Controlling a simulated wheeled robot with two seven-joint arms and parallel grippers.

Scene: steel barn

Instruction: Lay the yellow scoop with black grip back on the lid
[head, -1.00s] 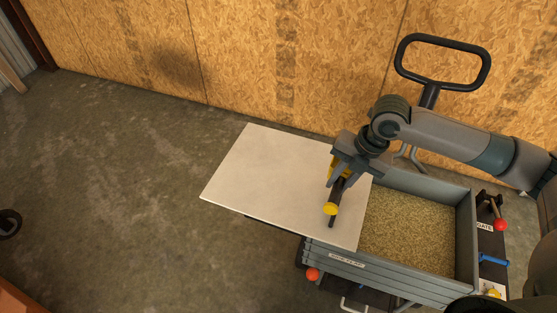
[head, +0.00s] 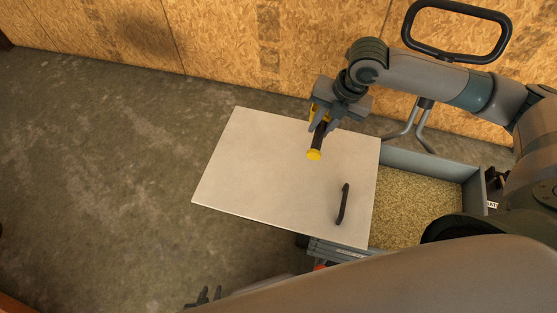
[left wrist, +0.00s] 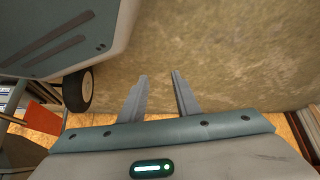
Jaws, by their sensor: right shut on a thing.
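The yellow scoop with black grip (head: 315,153) is in my right gripper (head: 322,127), at the far right part of the lid in the head view. The jaws are shut around its black grip, and its yellow end cap points toward the camera. I cannot tell whether the scoop touches the lid or hangs just above it. The lid (head: 265,175) is a flat pale panel with a black bar handle (head: 342,204) near its right edge. My left gripper (head: 206,297) shows at the bottom of the head view; in the left wrist view its fingers (left wrist: 160,88) are apart and empty.
A grey bin (head: 410,158) of grainy tan feed (head: 415,205) lies open right of the lid. A black push handle (head: 457,32) rises behind it, near the wood-panel wall (head: 220,50). Concrete floor (head: 110,170) left of the lid is clear.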

